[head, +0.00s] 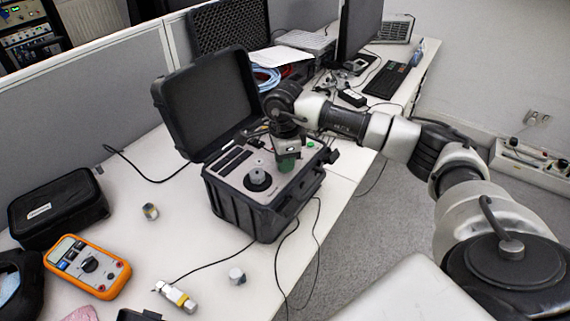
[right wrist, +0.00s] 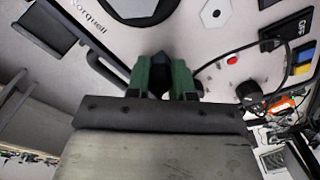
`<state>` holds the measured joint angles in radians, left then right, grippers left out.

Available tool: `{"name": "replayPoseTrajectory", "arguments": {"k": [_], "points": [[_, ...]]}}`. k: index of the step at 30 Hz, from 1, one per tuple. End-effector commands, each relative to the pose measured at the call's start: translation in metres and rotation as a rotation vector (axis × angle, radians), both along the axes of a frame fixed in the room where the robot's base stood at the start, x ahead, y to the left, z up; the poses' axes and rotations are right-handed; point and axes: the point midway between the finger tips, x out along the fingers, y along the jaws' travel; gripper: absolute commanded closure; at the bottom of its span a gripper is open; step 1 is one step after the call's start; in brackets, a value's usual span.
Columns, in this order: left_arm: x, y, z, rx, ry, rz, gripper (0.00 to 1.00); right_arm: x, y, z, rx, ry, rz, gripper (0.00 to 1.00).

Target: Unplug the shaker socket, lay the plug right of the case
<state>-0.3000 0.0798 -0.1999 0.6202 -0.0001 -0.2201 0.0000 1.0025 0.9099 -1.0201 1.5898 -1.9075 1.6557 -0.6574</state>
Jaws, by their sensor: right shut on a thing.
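The open black case (head: 262,205) stands on the table with its lid up and a grey panel with a round black shaker (head: 257,180) inside. My right gripper (head: 287,163) is over the right part of this panel. In the right wrist view its green fingers (right wrist: 165,80) are shut on a dark plug (right wrist: 158,60), mostly hidden between them. I cannot tell whether the plug sits in its socket, as the fingers cover that spot. In the head view the plug is hidden by the gripper. My left gripper is not in view.
White table (head: 340,162) is bare right of the case, near the edge. Cables hang over the front edge.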

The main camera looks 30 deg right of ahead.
Motion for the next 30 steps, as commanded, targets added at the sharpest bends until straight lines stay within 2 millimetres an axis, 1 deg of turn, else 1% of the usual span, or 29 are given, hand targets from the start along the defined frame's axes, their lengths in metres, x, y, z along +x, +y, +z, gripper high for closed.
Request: {"name": "replayPoseTrajectory", "arguments": {"k": [30], "points": [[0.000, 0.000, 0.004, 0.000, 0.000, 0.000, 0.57, 0.000, 0.000, 0.011, 0.001, -0.001, -0.003, 1.00]]}}
